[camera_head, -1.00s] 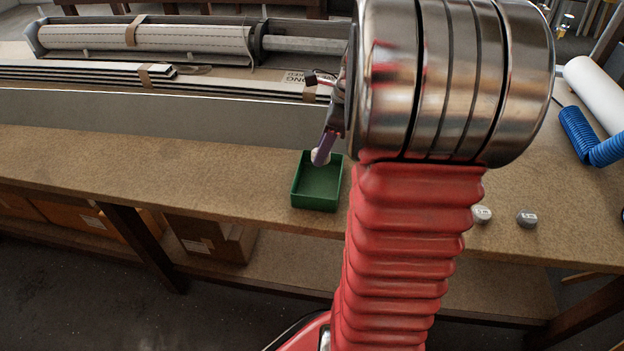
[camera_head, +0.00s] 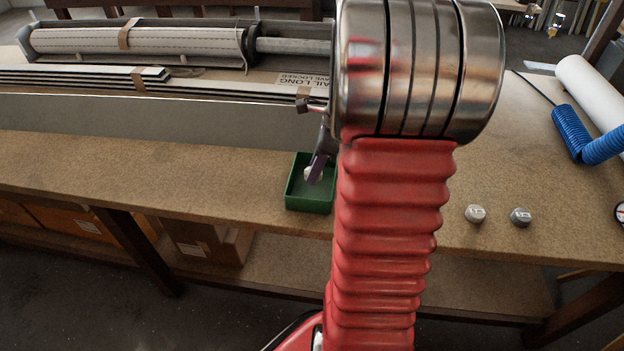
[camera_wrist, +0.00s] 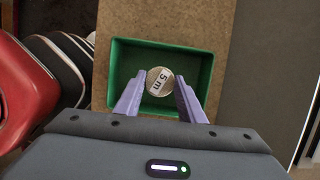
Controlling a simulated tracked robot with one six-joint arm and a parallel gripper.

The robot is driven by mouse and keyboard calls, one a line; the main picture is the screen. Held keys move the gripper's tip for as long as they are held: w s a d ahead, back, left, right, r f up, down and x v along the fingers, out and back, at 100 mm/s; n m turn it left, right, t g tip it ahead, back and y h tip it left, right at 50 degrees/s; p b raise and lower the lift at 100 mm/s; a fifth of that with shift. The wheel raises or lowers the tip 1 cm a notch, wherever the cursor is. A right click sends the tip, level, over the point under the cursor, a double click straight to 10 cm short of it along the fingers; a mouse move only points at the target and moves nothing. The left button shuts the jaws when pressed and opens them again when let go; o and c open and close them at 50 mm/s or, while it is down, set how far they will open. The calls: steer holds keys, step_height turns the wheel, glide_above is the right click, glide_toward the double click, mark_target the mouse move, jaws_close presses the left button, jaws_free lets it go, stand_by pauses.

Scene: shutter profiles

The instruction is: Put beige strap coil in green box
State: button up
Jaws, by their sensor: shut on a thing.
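The beige strap coil (camera_wrist: 160,82), a small round disc marked "5 m", sits between the two purple fingertips of my gripper (camera_wrist: 158,92) in the wrist view. My gripper is shut on it. The green box (camera_wrist: 202,60) lies open below and around the coil in that view. In the head view, my gripper (camera_head: 315,172) is over the green box (camera_head: 308,206), with the pale coil (camera_head: 312,176) at its tips. I cannot tell whether the coil touches the box floor.
Two small grey discs, one lighter (camera_head: 475,213) and one darker (camera_head: 521,216), stand on the bench at right. A blue coiled hose (camera_head: 580,135) and a white roll (camera_head: 592,92) lie behind them. Long shutter profiles (camera_head: 80,80) lie behind the box.

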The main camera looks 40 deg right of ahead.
steer(key=shift+f, duration=1.85)
steer(key=o, duration=1.1)
steer(key=shift+c, duration=0.2)
steer(key=v, duration=1.2)
